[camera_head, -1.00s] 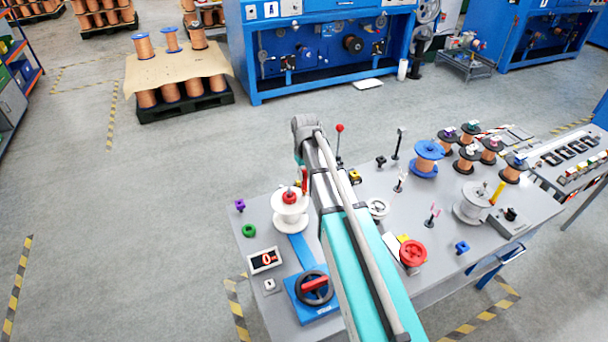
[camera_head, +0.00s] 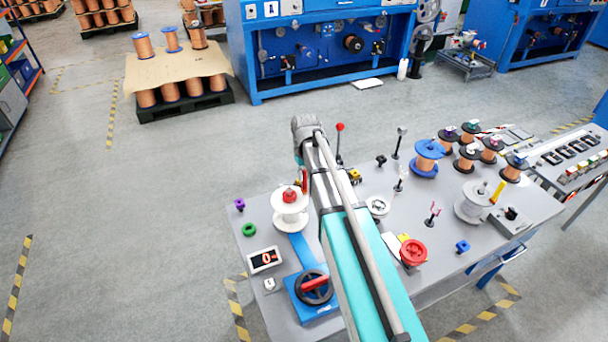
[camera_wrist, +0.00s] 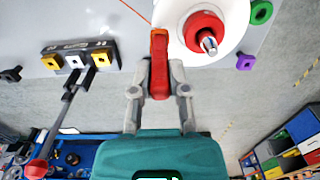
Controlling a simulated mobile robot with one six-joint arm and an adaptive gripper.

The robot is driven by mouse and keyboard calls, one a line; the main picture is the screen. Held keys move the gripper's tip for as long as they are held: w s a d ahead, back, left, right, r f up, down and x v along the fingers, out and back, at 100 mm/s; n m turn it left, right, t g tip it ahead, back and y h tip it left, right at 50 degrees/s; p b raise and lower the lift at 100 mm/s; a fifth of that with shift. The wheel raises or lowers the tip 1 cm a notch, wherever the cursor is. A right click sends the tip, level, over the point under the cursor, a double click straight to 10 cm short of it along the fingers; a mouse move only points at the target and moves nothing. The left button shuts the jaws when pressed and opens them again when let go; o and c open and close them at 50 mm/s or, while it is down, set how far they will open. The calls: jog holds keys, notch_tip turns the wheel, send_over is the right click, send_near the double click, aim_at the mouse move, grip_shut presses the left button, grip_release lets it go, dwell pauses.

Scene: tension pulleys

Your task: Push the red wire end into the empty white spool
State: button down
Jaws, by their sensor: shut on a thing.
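The white spool (camera_head: 290,221) stands upright at the left end of the grey table, with a red hub cap (camera_head: 289,196) on top. In the wrist view the white spool (camera_wrist: 228,12) is at the top right, its red hub and metal shaft end facing the camera. My gripper (camera_wrist: 160,82) is shut on a red wire end piece (camera_wrist: 160,72) with an orange tip, close beside the spool's rim. A thin orange-red wire (camera_wrist: 134,11) runs off at the top. Whether the tip touches the spool is unclear. My arm hides part of the table in the head view.
A display box (camera_head: 264,260) and a blue unit with a black handwheel (camera_head: 314,288) stand in front of the spool. A green ring (camera_head: 249,230) lies to its left. A red-knobbed lever (camera_head: 340,128) rises beyond my arm. Several copper spools stand at the right.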

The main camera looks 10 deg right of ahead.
jog(key=shift+f+b, duration=0.5)
jog(key=shift+f, duration=0.05)
dwell(0.4)
dwell(0.4)
jog(key=c, duration=0.5)
grip_release()
jog(key=shift+c, duration=0.2)
jog(key=o, duration=0.3)
jog(key=shift+o, duration=0.2)
jog(key=shift+r, duration=0.2)
jog(key=shift+r+p, duration=3.35)
jog(key=shift+p, duration=0.2)
